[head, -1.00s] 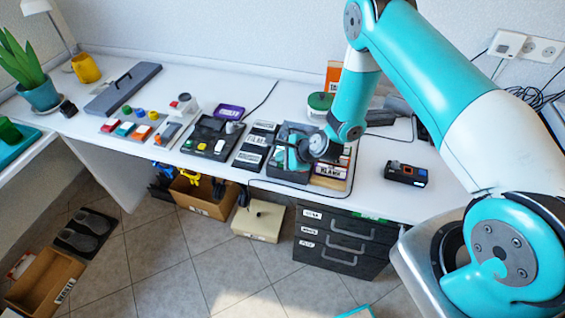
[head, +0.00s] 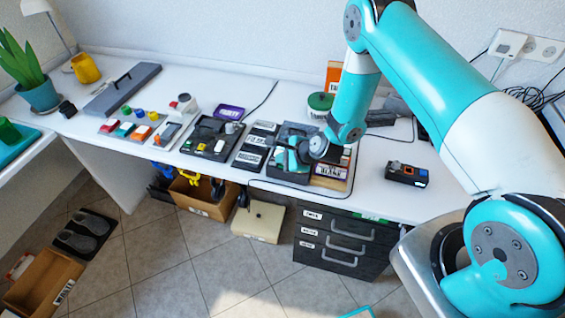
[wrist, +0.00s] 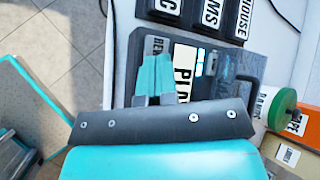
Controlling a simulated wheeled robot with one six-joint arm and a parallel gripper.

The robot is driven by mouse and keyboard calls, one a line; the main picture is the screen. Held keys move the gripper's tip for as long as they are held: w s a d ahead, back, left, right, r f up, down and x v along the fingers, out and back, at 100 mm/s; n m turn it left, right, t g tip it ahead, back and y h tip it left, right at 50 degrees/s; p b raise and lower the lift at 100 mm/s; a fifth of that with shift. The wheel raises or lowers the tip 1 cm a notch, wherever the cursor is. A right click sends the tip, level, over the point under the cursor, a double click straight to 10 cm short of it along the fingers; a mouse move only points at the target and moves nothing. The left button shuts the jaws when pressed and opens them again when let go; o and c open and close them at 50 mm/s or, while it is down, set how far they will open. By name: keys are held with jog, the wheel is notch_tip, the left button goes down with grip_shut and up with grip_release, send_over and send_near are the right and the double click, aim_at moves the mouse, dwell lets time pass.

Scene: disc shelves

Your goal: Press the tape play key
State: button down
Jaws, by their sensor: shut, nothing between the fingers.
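The tape player (head: 291,178) is a dark grey box on the desk, partly hidden by my arm in the head view. In the wrist view its top (wrist: 235,75) shows a pale key (wrist: 184,65) whose label starts "PLA", partly covered. A darker key (wrist: 155,44) labelled "RE…" lies to its left. My gripper (wrist: 155,58) is shut and empty, its teal fingers together over the player. In the head view the gripper (head: 292,158) is over the player.
Black labelled blocks (head: 255,147) stand left of the player, with a panel of buttons (head: 212,138) beyond.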

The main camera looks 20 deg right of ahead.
jog(key=shift+r+p, duration=0.55)
jog(key=shift+r, duration=0.25)
jog(key=shift+r+p, duration=1.85)
jog(key=shift+r, duration=0.7)
jog(key=shift+f, duration=0.1)
jog(key=s+a+r+n+g+y+b, duration=0.1)
jog(key=s+a+r+n+g, duration=0.1)
jog(key=s+a+r+n, duration=0.65)
jog(key=s+d+r+n+g+b, duration=0.15)
jog(key=r+n, duration=0.45)
jog(key=r, duration=0.8)
jog(key=s+d+r+n+g, duration=0.1)
jog(key=s+r+n, duration=0.2)
jog(key=s, duration=0.3)
jog(key=s+r+n+g+h, duration=0.1)
jog(key=s+r+n, duration=0.3)
jog(key=s, duration=0.3)
jog(key=s+d+r+n+g+h, duration=0.1)
jog(key=s+r+n+g, duration=0.1)
jog(key=s+n, duration=0.3)
jog(key=shift+s+d+r, duration=0.3)
jog(key=shift+s+r, duration=0.45)
jog(key=shift+s, duration=0.45)
